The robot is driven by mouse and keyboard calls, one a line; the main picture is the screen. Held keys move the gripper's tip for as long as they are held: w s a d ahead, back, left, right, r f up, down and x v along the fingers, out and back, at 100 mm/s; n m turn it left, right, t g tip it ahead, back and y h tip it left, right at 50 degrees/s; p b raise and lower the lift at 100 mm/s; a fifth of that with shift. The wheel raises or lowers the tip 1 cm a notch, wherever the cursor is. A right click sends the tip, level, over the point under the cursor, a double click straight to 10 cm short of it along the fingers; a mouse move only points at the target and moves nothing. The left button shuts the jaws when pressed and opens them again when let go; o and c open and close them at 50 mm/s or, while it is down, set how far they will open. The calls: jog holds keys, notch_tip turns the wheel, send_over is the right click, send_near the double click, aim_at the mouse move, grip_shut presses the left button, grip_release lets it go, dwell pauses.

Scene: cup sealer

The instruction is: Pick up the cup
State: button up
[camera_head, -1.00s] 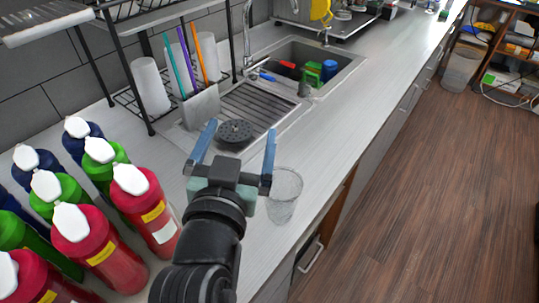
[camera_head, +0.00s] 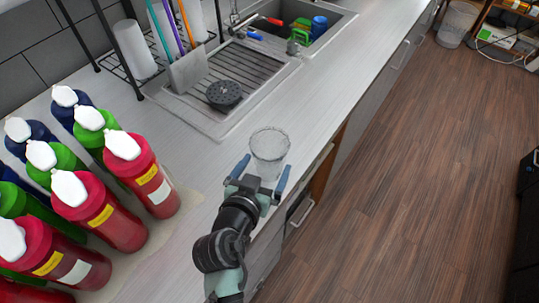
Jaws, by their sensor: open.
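The cup (camera_head: 269,150) is clear and see-through. It stands upright on the light counter, close to the counter's front edge. My gripper (camera_head: 262,173) is open, with one blue finger to the left of the cup's lower part and the other to its right. The fingers point toward the cup from the near side. Whether they touch the cup or reach level with it, I cannot tell. The cup's base is partly hidden by my gripper.
Several red, green and blue bottles with white caps (camera_head: 122,145) crowd the counter at left. A sink (camera_head: 335,25) with a ribbed drainboard lies behind, holding a dark round strainer (camera_head: 224,94). The counter (camera_head: 330,100) right of the drainboard is clear.

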aim_at(273, 153)
jog(key=shift+f+p+x, duration=0.3)
jog(key=shift+x, duration=1)
jog(key=shift+f+p+x, duration=0.25)
jog(key=shift+p+x, duration=0.05)
jog(key=shift+x, duration=1)
jog(key=shift+s+a, duration=0.2)
jog(key=shift+c, duration=0.3)
jog(key=c, duration=1)
